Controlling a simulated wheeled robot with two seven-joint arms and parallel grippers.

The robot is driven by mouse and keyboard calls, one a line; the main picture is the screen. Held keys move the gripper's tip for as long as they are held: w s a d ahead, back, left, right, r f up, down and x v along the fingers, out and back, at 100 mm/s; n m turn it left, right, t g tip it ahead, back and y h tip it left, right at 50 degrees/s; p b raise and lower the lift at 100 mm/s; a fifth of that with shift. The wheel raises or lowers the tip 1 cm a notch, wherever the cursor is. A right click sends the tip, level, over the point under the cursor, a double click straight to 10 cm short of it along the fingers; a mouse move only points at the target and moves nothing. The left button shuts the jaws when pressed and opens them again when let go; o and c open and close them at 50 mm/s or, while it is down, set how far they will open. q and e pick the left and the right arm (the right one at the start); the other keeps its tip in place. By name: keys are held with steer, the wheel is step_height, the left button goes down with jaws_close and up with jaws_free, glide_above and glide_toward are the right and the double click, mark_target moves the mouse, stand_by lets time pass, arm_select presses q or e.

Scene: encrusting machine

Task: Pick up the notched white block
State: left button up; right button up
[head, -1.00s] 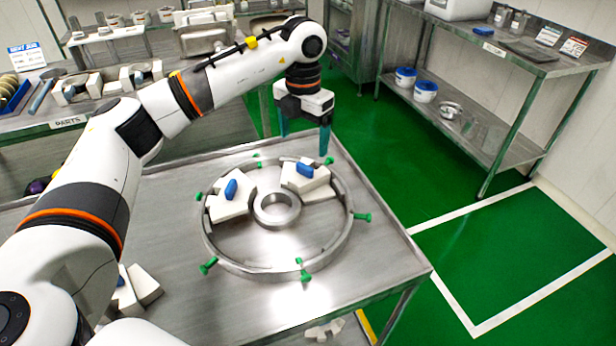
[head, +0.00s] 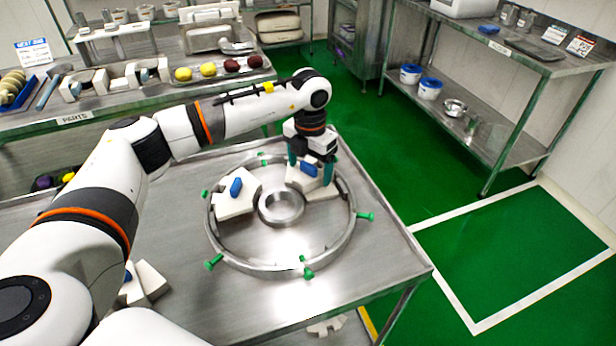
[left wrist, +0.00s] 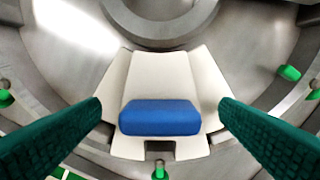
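A white block with a blue grip (head: 309,169) on top lies inside the metal ring, at its back right. In the left wrist view this white block (left wrist: 165,75) widens toward the bottom of the picture, with a small gap at its lower edge; its blue grip (left wrist: 160,117) lies across it. My left gripper (left wrist: 160,104) is open, with one green finger on each side of the blue grip and clear space between. A second white block (head: 236,205) with a blue grip sits in the ring's left part. My right gripper is not in view.
The metal ring (head: 229,259) with green pegs and a smaller centre ring (head: 264,213) stand on the steel table (head: 370,280). More white blocks (head: 150,281) lie at the table's left, partly behind my arm. A parts bench stands at the back left.

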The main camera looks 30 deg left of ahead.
mark_target(309, 164)
arm_select(q)
steer(key=c, duration=1.2)
steer(key=shift+r, duration=0.15)
step_height(309, 164, up, 10)
steer(key=shift+f+b, duration=0.15)
steer(key=shift+b, duration=0.4)
steer(key=shift+a, duration=0.1)
